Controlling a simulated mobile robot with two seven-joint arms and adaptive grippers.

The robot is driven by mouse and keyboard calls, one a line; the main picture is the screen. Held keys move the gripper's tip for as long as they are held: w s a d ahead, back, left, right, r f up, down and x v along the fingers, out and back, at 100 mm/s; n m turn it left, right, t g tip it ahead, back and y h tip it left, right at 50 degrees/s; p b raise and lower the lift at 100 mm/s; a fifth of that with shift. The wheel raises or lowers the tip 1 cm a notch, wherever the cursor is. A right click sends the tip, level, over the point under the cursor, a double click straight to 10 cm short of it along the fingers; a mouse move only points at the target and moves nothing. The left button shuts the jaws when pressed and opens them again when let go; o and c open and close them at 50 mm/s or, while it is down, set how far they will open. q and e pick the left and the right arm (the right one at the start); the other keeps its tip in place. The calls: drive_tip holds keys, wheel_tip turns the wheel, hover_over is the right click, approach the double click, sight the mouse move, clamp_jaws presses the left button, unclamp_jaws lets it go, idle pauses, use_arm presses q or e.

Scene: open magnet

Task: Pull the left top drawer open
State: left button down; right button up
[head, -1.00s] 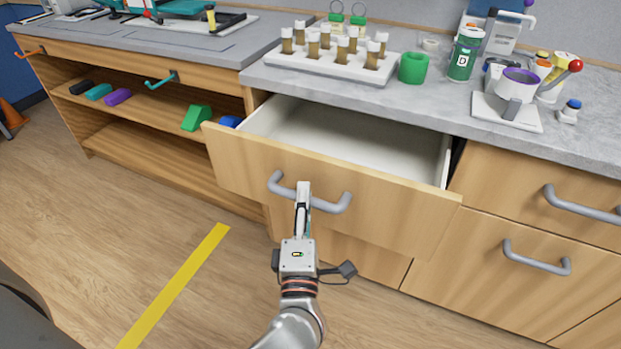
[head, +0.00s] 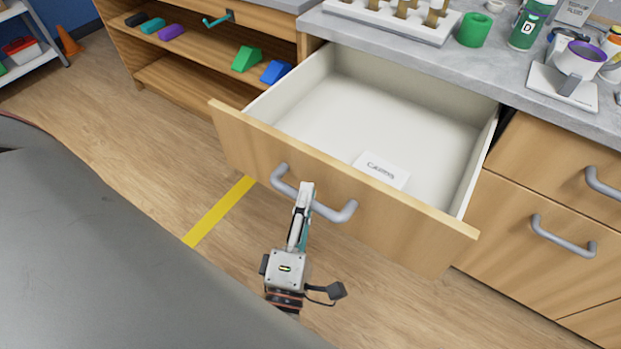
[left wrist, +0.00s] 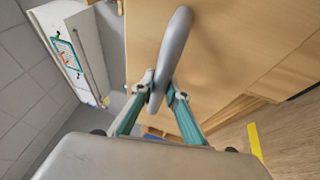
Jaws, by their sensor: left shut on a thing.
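The left top drawer (head: 345,180) is a wooden-fronted drawer with a white inside, and it stands well open in the head view. A white card with printed lettering (head: 382,169) lies on its floor near the front. Its grey bar handle (head: 336,213) runs across the front and also shows in the left wrist view (left wrist: 172,52). My left gripper (head: 305,192) is shut on the handle, with one finger on either side of the bar in the left wrist view (left wrist: 160,95). My right gripper is in neither view.
The grey counter (head: 400,55) above holds a vial rack (head: 425,28), a green cup (head: 474,30) and a scale with a purple-rimmed cup (head: 580,60). Closed drawers with grey handles (head: 563,236) are at right. Open shelves with coloured blocks (head: 247,59) are at left. Wood floor lies in front.

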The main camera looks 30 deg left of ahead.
use_arm(q)
drive_tip(key=c, duration=2)
unclamp_jaws()
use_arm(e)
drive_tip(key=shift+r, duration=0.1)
use_arm(q)
drive_tip(key=shift+o, duration=0.2)
drive_tip(key=shift+r, duration=0.1)
